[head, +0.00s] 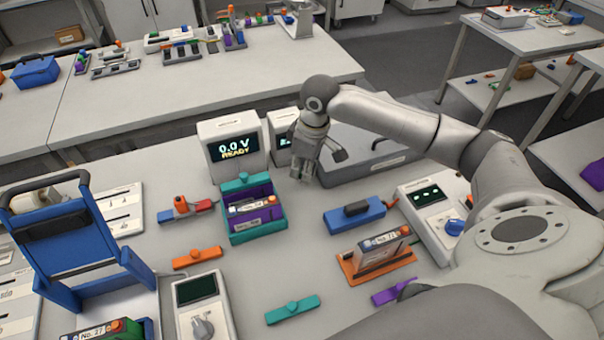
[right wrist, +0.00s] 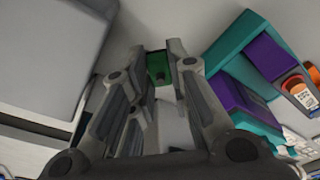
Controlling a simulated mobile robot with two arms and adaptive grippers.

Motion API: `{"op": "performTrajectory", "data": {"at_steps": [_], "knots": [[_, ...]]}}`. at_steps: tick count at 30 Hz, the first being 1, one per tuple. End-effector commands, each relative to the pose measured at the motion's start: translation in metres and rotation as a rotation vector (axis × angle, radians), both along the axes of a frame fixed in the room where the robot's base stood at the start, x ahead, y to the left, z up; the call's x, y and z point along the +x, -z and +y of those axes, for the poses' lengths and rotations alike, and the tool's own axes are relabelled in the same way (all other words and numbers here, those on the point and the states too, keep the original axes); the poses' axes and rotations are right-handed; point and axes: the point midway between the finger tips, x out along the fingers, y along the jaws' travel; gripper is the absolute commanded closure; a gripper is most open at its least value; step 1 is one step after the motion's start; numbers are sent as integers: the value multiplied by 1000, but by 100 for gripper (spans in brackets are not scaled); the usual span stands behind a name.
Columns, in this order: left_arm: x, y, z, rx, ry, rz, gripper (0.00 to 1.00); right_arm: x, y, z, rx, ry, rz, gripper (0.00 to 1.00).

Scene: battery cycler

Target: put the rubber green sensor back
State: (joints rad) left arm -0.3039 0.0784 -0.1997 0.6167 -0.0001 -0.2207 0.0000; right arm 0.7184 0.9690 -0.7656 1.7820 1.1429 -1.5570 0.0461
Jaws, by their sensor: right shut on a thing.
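My right gripper (head: 305,172) points down over the middle of the table, just right of the teal cradle. In the right wrist view my right gripper (right wrist: 172,60) is shut on a small green block (right wrist: 158,68), which I take for the rubber green sensor. The fingers hide the block in the head view. The teal cradle (head: 258,238) has a purple insert and a labelled battery in it; the cradle also shows in the right wrist view (right wrist: 225,50), right of the fingers. My left gripper is not in view.
A white meter (head: 232,146) reading "0.0 V READY" stands behind the cradle. A blue block (head: 354,216), an orange cradle (head: 376,275) and a teal bar (head: 292,310) lie nearer. A blue rack (head: 75,235) stands left.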

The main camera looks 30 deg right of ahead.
Motion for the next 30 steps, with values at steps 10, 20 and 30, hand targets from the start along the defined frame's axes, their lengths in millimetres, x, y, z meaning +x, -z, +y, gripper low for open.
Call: {"op": "performTrajectory", "data": {"at_steps": [10,20,30], "knots": [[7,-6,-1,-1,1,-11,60,22,27,-10,1,0,-1,100],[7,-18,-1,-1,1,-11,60,23,60,-11,-1,-1,-3,100],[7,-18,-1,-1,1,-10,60,23,63,-11,-1,-1,-3,80]]}}
